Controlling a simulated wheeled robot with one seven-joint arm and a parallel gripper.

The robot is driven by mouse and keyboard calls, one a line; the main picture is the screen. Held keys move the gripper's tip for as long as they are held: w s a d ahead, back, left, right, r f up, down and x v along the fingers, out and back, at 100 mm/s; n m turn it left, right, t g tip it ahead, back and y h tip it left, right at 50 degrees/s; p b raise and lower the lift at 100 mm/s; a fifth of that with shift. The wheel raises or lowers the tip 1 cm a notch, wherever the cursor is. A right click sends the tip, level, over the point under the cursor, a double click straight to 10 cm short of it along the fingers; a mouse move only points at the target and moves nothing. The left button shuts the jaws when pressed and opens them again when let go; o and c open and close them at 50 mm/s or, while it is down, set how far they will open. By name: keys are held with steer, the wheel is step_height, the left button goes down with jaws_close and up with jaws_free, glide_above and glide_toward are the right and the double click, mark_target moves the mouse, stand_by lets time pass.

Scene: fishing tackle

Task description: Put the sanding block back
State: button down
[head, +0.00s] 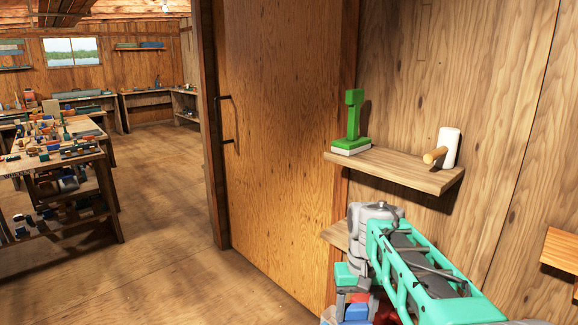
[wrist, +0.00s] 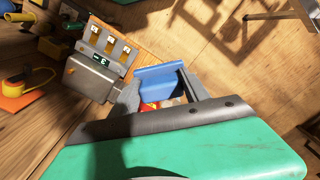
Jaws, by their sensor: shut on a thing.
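My gripper (wrist: 163,92) is shut on a blue block (wrist: 160,76), which appears to be the sanding block. The block sits between the two grey fingers in the wrist view. In the head view my gripper (head: 357,298) is low, below the upper wall shelf, and part of the blue block (head: 356,312) shows at the bottom edge. Red and yellow bits show beside the block in the wrist view; I cannot tell what they belong to. The block's lower part is hidden.
The upper shelf (head: 398,171) holds a green upright tool (head: 354,118) and a white-headed mallet (head: 450,147). A grey box with brass fittings (wrist: 95,78) lies close left of my gripper. A cluttered workbench (head: 60,160) stands far left. Open floor (head: 165,240) lies between.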

steer(key=s+r+p, duration=0.6)
steer(key=r+p, duration=0.2)
steer(key=p, duration=0.1)
steer(key=shift+s, duration=0.35)
